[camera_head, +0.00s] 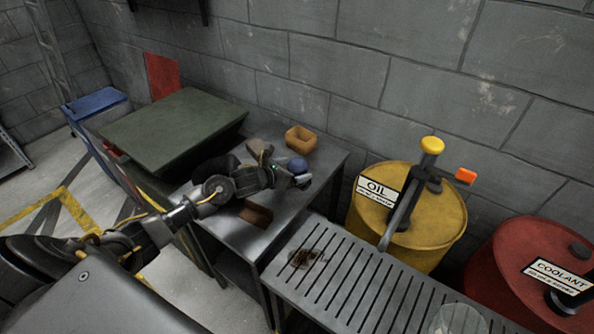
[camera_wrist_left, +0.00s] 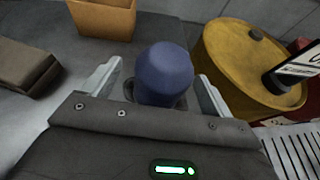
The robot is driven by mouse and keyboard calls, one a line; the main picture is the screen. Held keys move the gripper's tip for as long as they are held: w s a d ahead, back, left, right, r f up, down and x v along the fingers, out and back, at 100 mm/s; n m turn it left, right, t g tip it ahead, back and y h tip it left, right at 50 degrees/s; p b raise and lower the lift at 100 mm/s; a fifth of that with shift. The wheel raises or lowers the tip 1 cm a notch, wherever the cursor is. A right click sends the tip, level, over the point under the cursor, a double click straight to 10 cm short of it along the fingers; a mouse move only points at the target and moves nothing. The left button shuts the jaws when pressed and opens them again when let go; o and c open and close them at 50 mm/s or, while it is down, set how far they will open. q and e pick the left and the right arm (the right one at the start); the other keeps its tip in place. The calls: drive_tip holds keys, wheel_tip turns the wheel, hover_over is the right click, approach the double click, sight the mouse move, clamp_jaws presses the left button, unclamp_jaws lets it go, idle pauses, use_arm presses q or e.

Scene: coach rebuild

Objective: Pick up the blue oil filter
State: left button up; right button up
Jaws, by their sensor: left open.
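The blue oil filter (camera_head: 297,165) stands on the grey metal bench near its back right. In the left wrist view the filter (camera_wrist_left: 165,73) stands upright between the two pale fingers of my left gripper (camera_wrist_left: 160,82). The fingers are spread, with a gap visible on the left side of the filter; contact on the right side is hard to judge. In the head view my left gripper (camera_head: 295,179) reaches in from the left and hides the filter's lower part. My right gripper is not in view.
A tan bin (camera_head: 300,139) and a grey-brown block (camera_head: 260,149) stand close by on the bench (camera_head: 237,236). A brown tray (camera_head: 256,214) lies nearer. A yellow oil drum (camera_head: 430,217), a slatted grate (camera_head: 350,289) and a red coolant drum (camera_head: 520,260) are to the right.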

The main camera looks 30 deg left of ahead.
use_arm(q)
drive_tip(key=x, duration=0.3)
drive_tip(key=shift+w+d, duration=0.25)
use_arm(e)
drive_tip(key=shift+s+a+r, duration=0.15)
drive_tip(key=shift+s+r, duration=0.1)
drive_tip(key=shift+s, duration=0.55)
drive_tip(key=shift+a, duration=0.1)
use_arm(q)
drive_tip(key=shift+c, duration=0.7)
drive_tip(key=c, duration=1.1)
drive_tip(key=shift+c, duration=0.2)
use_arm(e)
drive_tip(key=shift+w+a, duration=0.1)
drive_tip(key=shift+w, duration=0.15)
